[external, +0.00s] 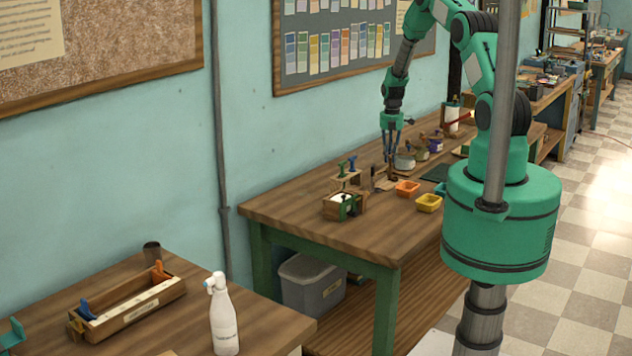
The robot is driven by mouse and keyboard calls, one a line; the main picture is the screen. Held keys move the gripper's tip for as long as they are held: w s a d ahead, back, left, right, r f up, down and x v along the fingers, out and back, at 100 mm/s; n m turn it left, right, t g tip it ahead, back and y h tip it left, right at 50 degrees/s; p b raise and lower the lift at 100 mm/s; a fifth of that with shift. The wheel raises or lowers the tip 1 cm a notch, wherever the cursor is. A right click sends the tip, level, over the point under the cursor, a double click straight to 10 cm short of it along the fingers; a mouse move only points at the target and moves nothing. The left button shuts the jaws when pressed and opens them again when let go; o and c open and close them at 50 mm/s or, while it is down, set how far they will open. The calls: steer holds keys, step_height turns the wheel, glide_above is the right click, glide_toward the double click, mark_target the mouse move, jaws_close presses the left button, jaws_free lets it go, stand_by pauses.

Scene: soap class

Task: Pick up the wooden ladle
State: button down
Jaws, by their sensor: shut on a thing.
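My gripper (391,158) points straight down over the middle of the long wooden workbench (290,212), close to its back side. Its fingers are shut on a small, thin brown piece, the wooden ladle (392,177), just above or at the bench top. The ladle is tiny in this view and partly hidden by the fingers, so its bowl and handle cannot be told apart. I cannot tell whether it still touches the bench.
Several jars, including a grey-white one (404,160), stand close behind. A wooden box (344,206) is at left. The bench's front left is clear. A spray bottle (223,318) stands on the nearer table.

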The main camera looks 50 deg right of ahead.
steer(key=shift+r, duration=0.15)
steer(key=shift+r, duration=0.45)
steer(key=shift+s+a+r, duration=0.1)
steer(key=shift+s+r, duration=0.05)
steer(key=shift+r, duration=0.45)
steer(key=shift+s+a+r, duration=0.1)
steer(key=shift+s+r, duration=0.05)
steer(key=shift+r, duration=0.45)
steer(key=s+a+r+b, duration=0.1)
steer(key=s+a, duration=0.8)
steer(key=s, duration=0.3)
steer(key=shift+s+r, duration=0.15)
steer(key=shift+r, duration=0.05)
